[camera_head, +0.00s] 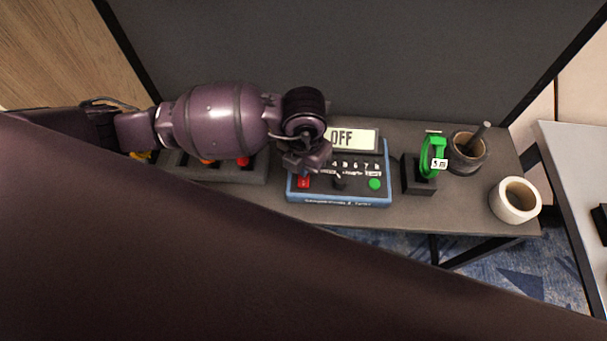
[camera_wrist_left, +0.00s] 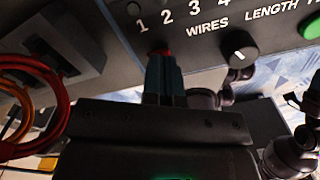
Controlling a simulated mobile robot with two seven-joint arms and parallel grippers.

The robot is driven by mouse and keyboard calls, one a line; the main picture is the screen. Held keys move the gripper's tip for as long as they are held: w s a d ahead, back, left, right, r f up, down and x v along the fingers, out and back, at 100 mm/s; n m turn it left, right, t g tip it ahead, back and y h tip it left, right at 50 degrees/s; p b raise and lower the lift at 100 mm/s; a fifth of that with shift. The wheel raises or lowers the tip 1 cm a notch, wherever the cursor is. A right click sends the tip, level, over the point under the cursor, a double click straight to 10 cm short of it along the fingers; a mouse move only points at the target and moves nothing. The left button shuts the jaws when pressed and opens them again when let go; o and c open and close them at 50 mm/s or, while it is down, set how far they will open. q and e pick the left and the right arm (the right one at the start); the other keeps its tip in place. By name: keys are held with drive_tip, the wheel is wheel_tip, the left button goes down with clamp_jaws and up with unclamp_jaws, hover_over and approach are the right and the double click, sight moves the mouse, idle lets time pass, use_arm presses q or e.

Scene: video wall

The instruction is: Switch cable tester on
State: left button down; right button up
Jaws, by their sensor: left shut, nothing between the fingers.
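The cable tester (camera_head: 340,196) is a blue-edged box with a dark face on the bench, and its display (camera_head: 352,139) reads OFF. It has a red switch (camera_head: 304,183) at its front left, a dark knob (camera_head: 339,183) in the middle and a green button (camera_head: 375,184) at the right. My left gripper (camera_head: 304,170) is shut and empty over the red switch. In the left wrist view the closed fingers (camera_wrist_left: 163,78) cover most of the red switch (camera_wrist_left: 160,51); I cannot tell whether they touch it. My right gripper is not in view.
Left of the tester is a dark tray (camera_head: 220,174) with coloured cables, partly behind my arm. A dark panel (camera_head: 350,60) rises behind the bench.

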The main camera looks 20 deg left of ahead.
use_arm(q)
drive_tip(key=shift+f, duration=0.5)
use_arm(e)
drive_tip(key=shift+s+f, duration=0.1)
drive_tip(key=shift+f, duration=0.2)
use_arm(q)
drive_tip(key=shift+r, duration=0.2)
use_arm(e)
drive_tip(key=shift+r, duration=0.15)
use_arm(q)
drive_tip(key=shift+r+p, duration=2.5)
drive_tip(key=shift+r, duration=0.95)
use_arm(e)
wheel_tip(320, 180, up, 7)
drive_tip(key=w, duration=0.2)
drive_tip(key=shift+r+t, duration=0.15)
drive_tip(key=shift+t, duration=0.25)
use_arm(q)
drive_tip(key=shift+f, duration=0.1)
